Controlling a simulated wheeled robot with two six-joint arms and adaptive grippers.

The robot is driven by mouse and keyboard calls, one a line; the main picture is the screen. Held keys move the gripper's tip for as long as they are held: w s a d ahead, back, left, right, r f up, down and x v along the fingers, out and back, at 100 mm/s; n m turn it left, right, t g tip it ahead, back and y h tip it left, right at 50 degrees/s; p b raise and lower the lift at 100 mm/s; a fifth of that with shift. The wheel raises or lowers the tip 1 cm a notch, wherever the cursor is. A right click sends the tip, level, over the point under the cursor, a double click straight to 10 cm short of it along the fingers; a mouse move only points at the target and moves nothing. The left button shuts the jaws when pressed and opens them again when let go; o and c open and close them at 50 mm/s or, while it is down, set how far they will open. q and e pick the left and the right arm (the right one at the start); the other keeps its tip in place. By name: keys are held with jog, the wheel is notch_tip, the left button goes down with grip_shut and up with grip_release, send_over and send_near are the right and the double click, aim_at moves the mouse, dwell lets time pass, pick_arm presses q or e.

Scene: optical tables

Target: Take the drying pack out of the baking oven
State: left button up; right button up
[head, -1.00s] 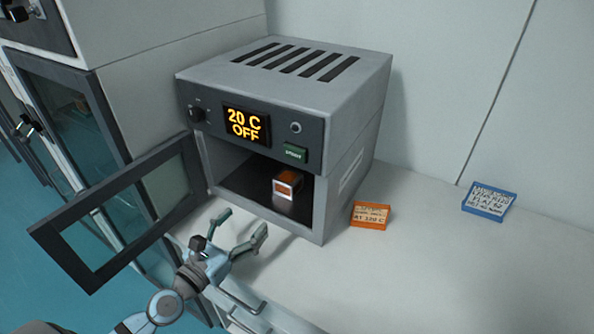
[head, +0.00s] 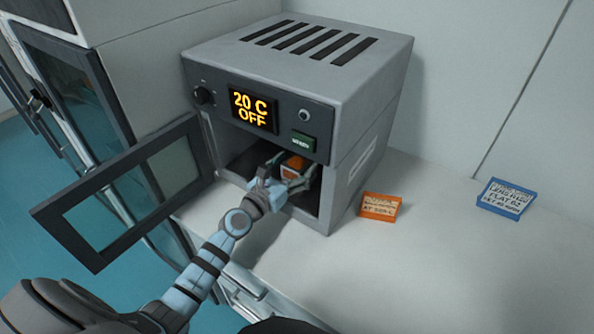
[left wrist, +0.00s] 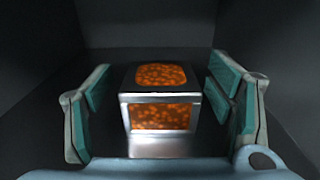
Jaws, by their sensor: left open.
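The baking oven (head: 375,110) stands on the bench with its door (head: 112,205) swung open to the left. Its display reads 20 C OFF. The drying pack (head: 293,166), a small metal box with orange windows, sits on the oven floor; it also shows in the left wrist view (left wrist: 160,122). My left gripper (head: 288,175) is inside the oven mouth, open, with one finger on each side of the pack. In the left wrist view a gap shows between the pack and each finger (left wrist: 162,112). My right gripper is not in view.
An orange label card (head: 380,206) and a blue label card (head: 506,198) lie on the bench (head: 440,270) to the right of the oven. The bench there is otherwise clear. Glass-fronted cabinets (head: 75,100) stand at the left, behind the open door.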

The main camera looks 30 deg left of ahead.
pick_arm(q)
jog(key=c, duration=1.3)
jog(key=shift+r, duration=0.15)
jog(key=shift+c, duration=0.2)
